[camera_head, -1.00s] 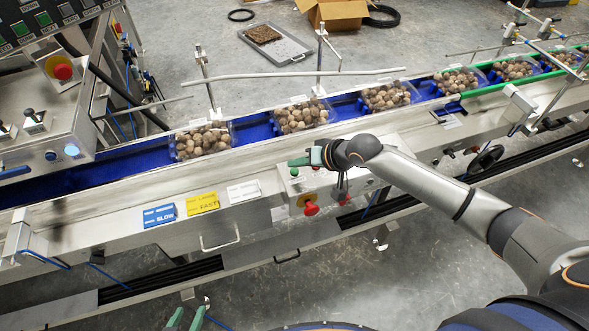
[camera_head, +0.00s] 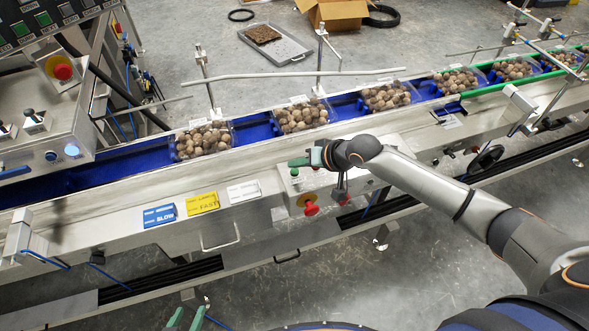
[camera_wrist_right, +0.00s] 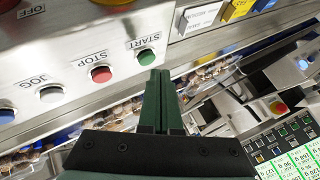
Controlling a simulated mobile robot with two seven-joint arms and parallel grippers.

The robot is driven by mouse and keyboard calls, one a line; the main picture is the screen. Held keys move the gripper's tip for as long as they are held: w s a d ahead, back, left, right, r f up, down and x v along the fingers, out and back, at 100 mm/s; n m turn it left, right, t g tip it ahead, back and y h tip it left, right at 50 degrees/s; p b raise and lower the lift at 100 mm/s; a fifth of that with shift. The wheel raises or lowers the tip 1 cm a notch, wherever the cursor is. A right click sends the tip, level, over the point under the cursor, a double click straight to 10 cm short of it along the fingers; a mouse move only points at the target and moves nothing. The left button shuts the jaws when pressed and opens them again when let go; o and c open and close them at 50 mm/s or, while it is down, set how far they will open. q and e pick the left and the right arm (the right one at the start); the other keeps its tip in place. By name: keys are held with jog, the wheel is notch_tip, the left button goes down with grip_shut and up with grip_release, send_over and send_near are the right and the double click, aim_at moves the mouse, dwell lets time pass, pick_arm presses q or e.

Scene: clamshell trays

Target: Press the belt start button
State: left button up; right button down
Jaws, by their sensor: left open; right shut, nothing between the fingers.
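The green start button (camera_wrist_right: 146,57) is on the grey control panel, under the label START in the right wrist view. In the head view it shows as a small green spot (camera_head: 294,172) on the conveyor's front. My right gripper (camera_head: 299,161) is shut and empty, its green fingertips just above that spot. In the right wrist view the closed fingertips (camera_wrist_right: 160,73) are right beside the button; I cannot tell whether they touch it. My left gripper (camera_head: 187,318) is open and empty at the bottom edge, far from the panel.
A red stop button (camera_wrist_right: 101,74) and a white jog button (camera_wrist_right: 51,93) sit alongside. A red emergency knob (camera_head: 311,209) juts out below. Blue (camera_head: 160,215), yellow (camera_head: 202,203) and white (camera_head: 244,191) plates are to the left. Several filled clamshells (camera_head: 203,141) stand on the blue belt (camera_head: 60,180).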

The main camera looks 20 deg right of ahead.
jog(key=shift+f, duration=0.35)
